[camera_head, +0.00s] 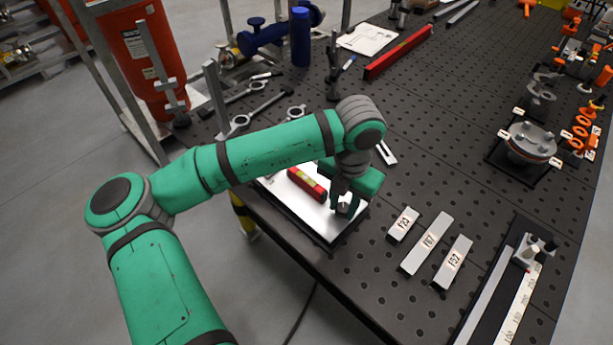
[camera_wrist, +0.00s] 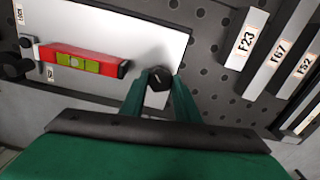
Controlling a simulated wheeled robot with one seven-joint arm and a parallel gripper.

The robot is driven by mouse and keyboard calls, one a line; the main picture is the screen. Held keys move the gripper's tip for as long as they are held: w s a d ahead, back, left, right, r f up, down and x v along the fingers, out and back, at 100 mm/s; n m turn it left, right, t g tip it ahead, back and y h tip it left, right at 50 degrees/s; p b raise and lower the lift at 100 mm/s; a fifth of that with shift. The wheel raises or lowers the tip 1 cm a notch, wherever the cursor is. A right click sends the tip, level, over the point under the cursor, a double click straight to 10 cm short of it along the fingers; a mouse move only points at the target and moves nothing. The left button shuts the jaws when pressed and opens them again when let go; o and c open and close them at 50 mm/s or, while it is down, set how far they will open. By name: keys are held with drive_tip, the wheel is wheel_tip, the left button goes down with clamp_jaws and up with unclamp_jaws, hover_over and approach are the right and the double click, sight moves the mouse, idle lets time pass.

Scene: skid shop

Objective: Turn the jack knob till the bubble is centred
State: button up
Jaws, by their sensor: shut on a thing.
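A red spirit level (camera_head: 307,184) lies on a white plate (camera_head: 318,217) near the table's front edge. In the wrist view the level (camera_wrist: 82,59) shows a yellow-green vial at its middle; the bubble's exact place in it is too small to tell. A dark round jack knob (camera_wrist: 158,82) sits at the plate's edge, right of the level. My gripper (camera_head: 345,207) is above that corner of the plate, and in the wrist view its two fingers (camera_wrist: 160,92) are shut on the knob from both sides. The head view mostly hides the knob behind my gripper.
Three labelled grey bars (camera_head: 427,243) lie right of the plate, apart from it. A ruler fixture (camera_head: 518,290) is farther right. The perforated table's middle is largely clear.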

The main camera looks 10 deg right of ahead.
drive_tip(key=shift+s+f, duration=0.1)
drive_tip(key=shift+s, duration=0.05)
drive_tip(key=m, duration=0.4)
drive_tip(key=shift+m, duration=0.4)
idle(0.8)
drive_tip(key=o, duration=1.3)
drive_tip(key=shift+c, duration=0.2)
drive_tip(key=shift+w+r, duration=0.2)
drive_tip(key=shift+r, duration=2.4)
